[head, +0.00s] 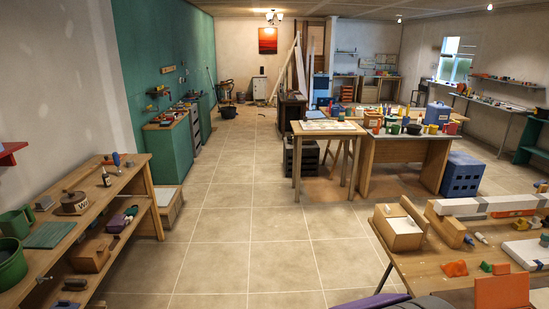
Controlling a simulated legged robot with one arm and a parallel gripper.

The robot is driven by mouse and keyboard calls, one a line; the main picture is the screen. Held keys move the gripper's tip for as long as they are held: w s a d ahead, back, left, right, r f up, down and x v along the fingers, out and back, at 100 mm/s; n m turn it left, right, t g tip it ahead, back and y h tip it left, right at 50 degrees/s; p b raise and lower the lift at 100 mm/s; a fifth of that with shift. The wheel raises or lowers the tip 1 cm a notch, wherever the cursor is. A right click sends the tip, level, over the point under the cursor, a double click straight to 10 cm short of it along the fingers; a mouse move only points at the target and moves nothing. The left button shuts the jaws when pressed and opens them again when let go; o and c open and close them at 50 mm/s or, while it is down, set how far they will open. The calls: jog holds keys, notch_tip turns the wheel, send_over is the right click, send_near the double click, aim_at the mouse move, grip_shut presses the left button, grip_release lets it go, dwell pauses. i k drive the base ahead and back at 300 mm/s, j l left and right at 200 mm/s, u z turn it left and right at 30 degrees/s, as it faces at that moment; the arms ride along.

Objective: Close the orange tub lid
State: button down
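An upright flat orange panel (502,291) stands at the front edge of the near right workbench, cut off by the bottom of the head view. It looks like a raised lid, but the tub body under it is not visible, so I cannot tell for sure. A small orange container (373,119) also stands on the middle table; its lid state is too small to tell. My gripper is not in view.
The near right workbench (415,262) holds a cardboard-coloured box (397,228), long beams and small orange and green pieces. A wooden shelf bench (110,192) lines the left. A blue crate (462,175) stands beside the middle table. The tiled floor between is clear.

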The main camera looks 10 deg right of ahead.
aim_at(506, 289)
jog(key=i+l+z, duration=0.15)
jog(key=i+z, duration=0.6)
jog(key=i+j+z, duration=0.15)
jog(key=i+z, duration=0.25)
jog(key=i, duration=0.15)
jog(key=i+j+z, duration=0.25)
jog(key=i+z, duration=0.25)
jog(key=z, duration=0.35)
jog(key=i+z, duration=0.1)
jog(key=z, duration=0.3)
jog(key=i+j+z, duration=0.1)
jog(key=z, duration=0.35)
